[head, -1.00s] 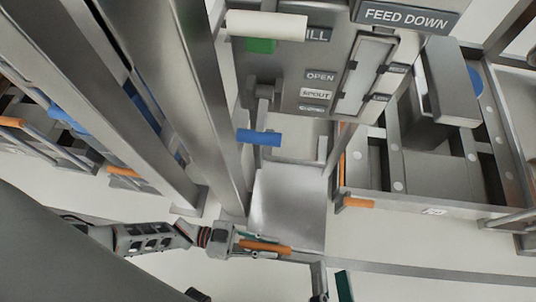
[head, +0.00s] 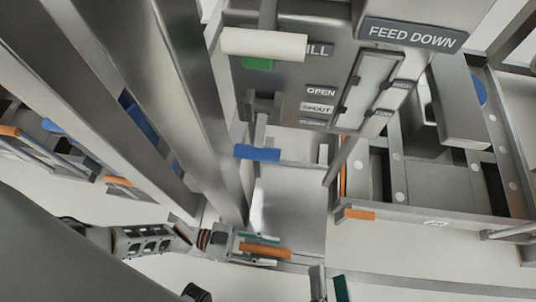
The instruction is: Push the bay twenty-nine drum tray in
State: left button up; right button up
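The drum tray (head: 290,205), a bare flat metal plate, lies under the spout machine in the middle of the head view. Its orange handle (head: 268,250) is at its near edge. My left gripper (head: 260,250) is at this handle, its fingers close along both sides and apparently shut on it. My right gripper (head: 341,288) shows only as a teal-padded piece at the bottom edge, and its opening cannot be judged. The bay number cannot be read here.
The machine above carries a white roll handle (head: 264,44), a blue handle (head: 257,153) and a "FEED DOWN" sign (head: 412,34). Steel posts (head: 190,100) stand at left. Another frame with an orange handle (head: 359,214) is at right. Pale floor is clear at lower right.

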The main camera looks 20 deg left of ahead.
pick_arm(q)
jog(key=v, duration=1.2)
dwell(0.4)
